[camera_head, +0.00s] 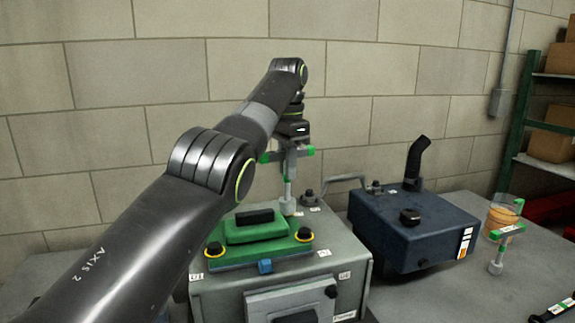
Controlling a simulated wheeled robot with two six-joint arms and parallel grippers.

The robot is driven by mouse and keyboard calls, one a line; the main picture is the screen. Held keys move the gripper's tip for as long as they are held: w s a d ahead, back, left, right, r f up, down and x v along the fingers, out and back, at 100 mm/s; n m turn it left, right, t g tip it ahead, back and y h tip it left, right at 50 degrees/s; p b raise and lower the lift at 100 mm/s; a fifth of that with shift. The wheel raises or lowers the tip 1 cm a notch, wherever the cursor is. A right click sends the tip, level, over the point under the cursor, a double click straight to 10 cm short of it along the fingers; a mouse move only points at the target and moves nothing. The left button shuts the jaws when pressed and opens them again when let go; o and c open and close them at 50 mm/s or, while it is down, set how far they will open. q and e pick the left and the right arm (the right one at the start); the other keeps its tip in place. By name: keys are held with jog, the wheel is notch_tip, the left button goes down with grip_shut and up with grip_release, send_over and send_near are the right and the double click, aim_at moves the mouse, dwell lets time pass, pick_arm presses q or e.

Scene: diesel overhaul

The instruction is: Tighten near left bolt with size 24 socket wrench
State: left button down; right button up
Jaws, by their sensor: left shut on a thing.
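My left gripper (291,146) is shut on a T-handled socket wrench (290,172) with green grip ends. The wrench hangs upright, and its socket end is at or just above the top of the grey engine block (349,262), behind the green cover (257,230). I cannot tell whether it sits on a bolt; that spot is covered by the socket. A dark bolt (308,197) shows just right of the socket. A second T-handled wrench (497,255) stands on the table at the right. No size is readable on either wrench. My right gripper is not in view.
Two yellow-ringed black knobs flank the green cover, left (214,250) and right (304,235). A dark blue tank (420,240) with a black pipe (415,158) stands to the right. A jar (500,217) and shelf (545,165) are farther right. A block wall closes the back.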

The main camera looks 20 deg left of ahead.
pick_arm(q)
jog(key=m, duration=0.5)
jog(key=shift+m, duration=0.3)
jog(key=m, duration=0.6)
jog(key=shift+m, duration=0.3)
jog(key=m, duration=0.5)
jog(key=shift+m, duration=0.3)
jog(key=m, duration=0.5)
jog(key=shift+r+p, duration=0.8)
jog(key=shift+n, duration=0.3)
